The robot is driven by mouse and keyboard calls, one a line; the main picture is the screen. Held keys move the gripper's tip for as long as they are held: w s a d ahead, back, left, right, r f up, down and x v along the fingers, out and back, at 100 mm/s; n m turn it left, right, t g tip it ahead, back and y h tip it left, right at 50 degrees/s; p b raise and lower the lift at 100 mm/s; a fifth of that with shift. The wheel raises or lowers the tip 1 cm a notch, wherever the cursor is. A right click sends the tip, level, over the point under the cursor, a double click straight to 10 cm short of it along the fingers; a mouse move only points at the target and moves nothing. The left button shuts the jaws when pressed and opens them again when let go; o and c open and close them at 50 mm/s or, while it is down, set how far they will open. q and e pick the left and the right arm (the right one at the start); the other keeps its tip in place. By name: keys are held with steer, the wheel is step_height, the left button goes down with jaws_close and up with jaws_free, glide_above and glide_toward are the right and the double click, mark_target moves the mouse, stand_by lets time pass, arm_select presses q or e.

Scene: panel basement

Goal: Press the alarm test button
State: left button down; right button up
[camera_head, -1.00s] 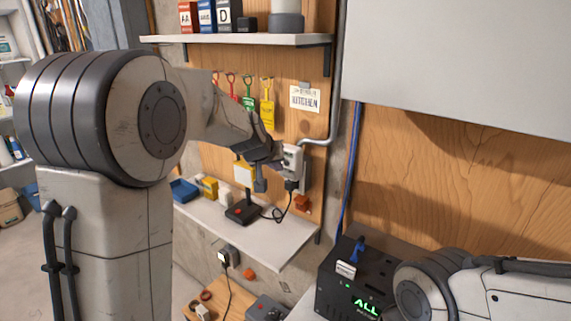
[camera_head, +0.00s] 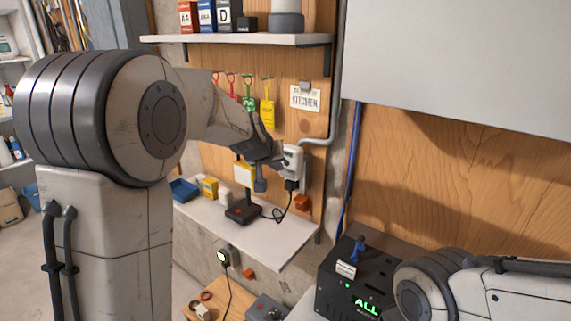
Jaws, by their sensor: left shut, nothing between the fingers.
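My left arm comes in from the left and covers much of the view. Its gripper (camera_head: 276,163) is shut and empty, with its tips at the left side of a small white wall unit (camera_head: 293,158) on the wooden panel. I cannot tell whether the tips touch it. A dark plug and cord (camera_head: 290,185) hang below the unit. No alarm label or test button can be read on it from here. My right arm shows at the lower right, but its gripper is out of view.
A white ledge (camera_head: 280,238) below holds a black joystick (camera_head: 243,210) and small boxes. A black box with a green display (camera_head: 345,285) stands at the lower right. A shelf (camera_head: 240,40) runs above.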

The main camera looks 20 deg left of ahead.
stand_by(0.5)
arm_select(q)
steer(key=shift+w+d, duration=0.15)
steer(key=shift+w, duration=0.2)
steer(key=shift+w+d+p, duration=0.1)
steer(key=shift+w+p, duration=0.25)
steer(key=shift+p, duration=0.15)
stand_by(0.3)
stand_by(0.3)
steer(key=shift+s+a+b, duration=0.25)
steer(key=shift+s+b, duration=0.5)
